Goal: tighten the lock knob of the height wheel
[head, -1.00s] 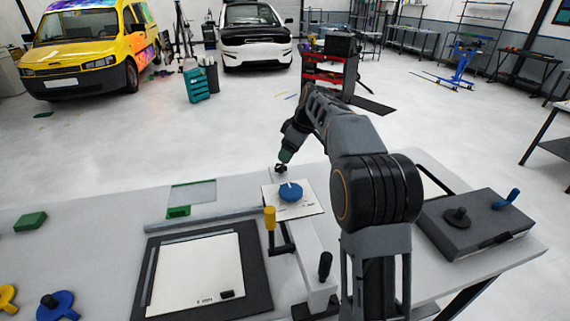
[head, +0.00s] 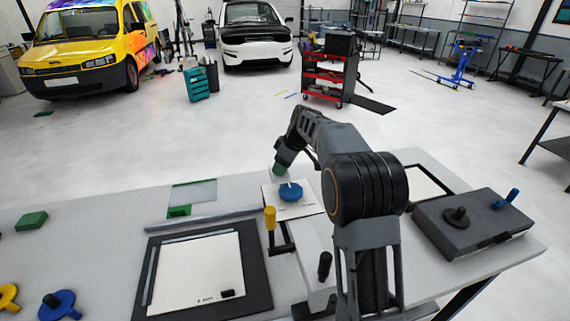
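A blue round wheel (head: 290,191) lies on a pale plate (head: 308,208) at the far end of the light grey device on the bench. A small pale piece stands up at its top. My gripper (head: 287,180) points down at the back edge of this wheel; its fingers are small and partly lost against the wheel. I cannot tell whether they touch it, or whether they are open or shut. I cannot make out for certain which part is the lock knob. A yellow handle (head: 270,218) and a black grip (head: 325,265) stand upright on the device, nearer the front.
A dark-framed board with a white sheet (head: 195,268) lies left of the device. A dark grey box (head: 475,228) with a black knob and blue lever is at the right.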

